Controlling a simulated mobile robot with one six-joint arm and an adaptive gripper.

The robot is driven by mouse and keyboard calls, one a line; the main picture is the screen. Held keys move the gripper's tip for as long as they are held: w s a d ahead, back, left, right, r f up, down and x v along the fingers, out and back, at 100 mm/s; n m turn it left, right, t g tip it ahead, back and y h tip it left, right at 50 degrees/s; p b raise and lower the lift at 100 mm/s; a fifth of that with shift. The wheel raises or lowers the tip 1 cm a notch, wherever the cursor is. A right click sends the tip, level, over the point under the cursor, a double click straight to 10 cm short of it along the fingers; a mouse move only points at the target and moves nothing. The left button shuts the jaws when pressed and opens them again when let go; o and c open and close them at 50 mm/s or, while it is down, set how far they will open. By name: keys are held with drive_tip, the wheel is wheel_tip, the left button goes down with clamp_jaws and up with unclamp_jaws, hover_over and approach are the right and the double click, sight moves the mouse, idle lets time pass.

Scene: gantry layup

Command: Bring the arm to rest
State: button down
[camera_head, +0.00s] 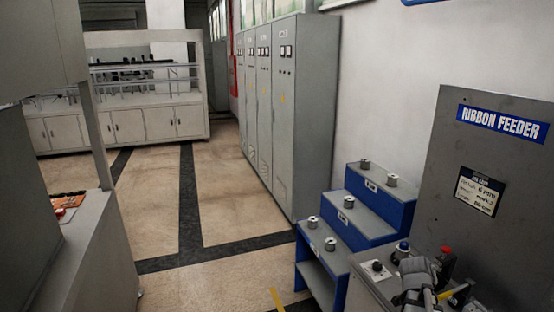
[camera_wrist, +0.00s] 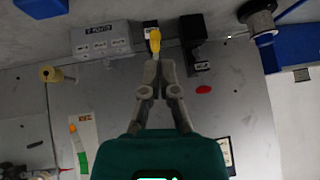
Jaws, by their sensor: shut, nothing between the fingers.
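My gripper (camera_wrist: 159,66) shows in the wrist view with its two grey fingers closed together and nothing held between them. A yellow part (camera_wrist: 155,40) lies just beyond the fingertips in that view; I cannot tell whether they touch it. In the head view, grey jointed parts stand at the lower right in front of the ribbon feeder (camera_head: 490,160); I cannot tell the gripper's fingers there.
Blue steps (camera_head: 370,212) with several metal spools stand left of the feeder. Grey cabinets (camera_head: 310,110) line the wall, and the floor (camera_head: 225,200) before them is clear. The wrist view shows a grey box (camera_wrist: 100,42), a black block (camera_wrist: 193,30) and a yellow spool (camera_wrist: 50,74).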

drive_tip(key=s+a+f+n+g+y, duration=0.1)
drive_tip(key=a+n, duration=0.4)
drive_tip(key=a, duration=0.6)
drive_tip(key=s+a+f+n+g+y, duration=0.1)
drive_tip(key=s+a+n+y, duration=0.2)
drive_tip(key=a, duration=0.8)
drive_tip(key=s+a+f+n+g+y, duration=0.1)
drive_tip(key=s+a+f+n+y, duration=0.1)
drive_tip(key=a+n, duration=0.4)
drive_tip(key=a, duration=0.5)
drive_tip(key=shift+s+a+n+g+y, duration=0.15)
drive_tip(key=shift+a+n+g+y, duration=0.1)
drive_tip(key=shift+n+g+y, duration=0.15)
